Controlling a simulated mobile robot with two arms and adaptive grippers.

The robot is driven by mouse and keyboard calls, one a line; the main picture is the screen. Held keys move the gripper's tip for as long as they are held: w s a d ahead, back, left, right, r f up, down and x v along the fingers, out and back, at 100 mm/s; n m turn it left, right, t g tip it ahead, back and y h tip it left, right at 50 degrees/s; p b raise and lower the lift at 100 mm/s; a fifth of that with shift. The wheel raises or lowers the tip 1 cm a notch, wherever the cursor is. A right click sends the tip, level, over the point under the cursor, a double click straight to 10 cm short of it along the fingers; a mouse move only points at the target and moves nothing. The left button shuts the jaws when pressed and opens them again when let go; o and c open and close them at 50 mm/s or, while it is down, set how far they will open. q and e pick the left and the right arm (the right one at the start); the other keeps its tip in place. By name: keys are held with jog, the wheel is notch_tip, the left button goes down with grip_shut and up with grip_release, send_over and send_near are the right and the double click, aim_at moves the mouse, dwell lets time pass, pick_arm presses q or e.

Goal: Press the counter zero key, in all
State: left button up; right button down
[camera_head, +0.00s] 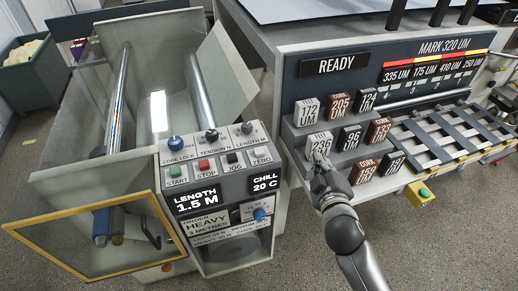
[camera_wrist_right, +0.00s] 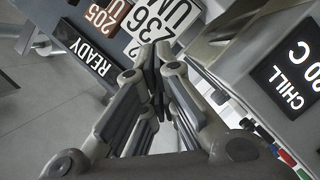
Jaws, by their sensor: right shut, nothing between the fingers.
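The counter's ZERO key (camera_head: 261,152) is a pale button at the right end of the upper key row on the grey console. The length display (camera_head: 197,200) below reads 1.5 M. My right gripper (camera_head: 319,162) is shut and empty, right of the console, in front of the block marked 236 UM (camera_head: 320,144). It is apart from the ZERO key. In the right wrist view, the closed fingers (camera_wrist_right: 155,58) point toward that block (camera_wrist_right: 157,22); whether they touch it I cannot tell. My left gripper does not show.
START (camera_head: 176,170), STOP (camera_head: 204,164) and JOG (camera_head: 233,158) keys stand left of ZERO. Three knobs stand behind them. A rack of marked blocks (camera_head: 345,110) stands right, under a READY sign (camera_head: 334,66). A yellow-framed panel (camera_head: 100,268) stands open at lower left.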

jog(key=w+a+r+n+t+y, duration=0.2)
jog(key=a+r+n+y, duration=0.3)
jog(key=r, duration=0.3)
jog(key=w+a+r+n+t+y, duration=0.25)
jog(key=a+r+n, duration=0.25)
jog(key=r+n, duration=0.25)
jog(key=s+a+r+n+g+y, duration=0.25)
jog(key=a+n+g+y, duration=0.3)
jog(key=n, duration=0.35)
jog(key=s+a+r+n+g+y, duration=0.2)
jog(key=a+r+n+g+y, duration=0.2)
jog(key=a+n+y, duration=0.45)
notch_tip(320, 180, down, 6)
jog(key=n+g+h, duration=0.7)
jog(key=n, duration=0.6)
jog(key=w+d+f+n+t+h, duration=0.1)
jog(key=w+d+f+n+h, duration=0.2)
jog(key=w+d+f+h, duration=0.1)
jog(key=w+d+h, duration=0.1)
jog(key=d+h, duration=0.1)
jog(key=d, duration=0.1)
jog(key=shift+w+d+f+h, duration=0.2)
jog(key=shift+w+f+h, duration=0.15)
jog(key=shift+w, duration=0.05)
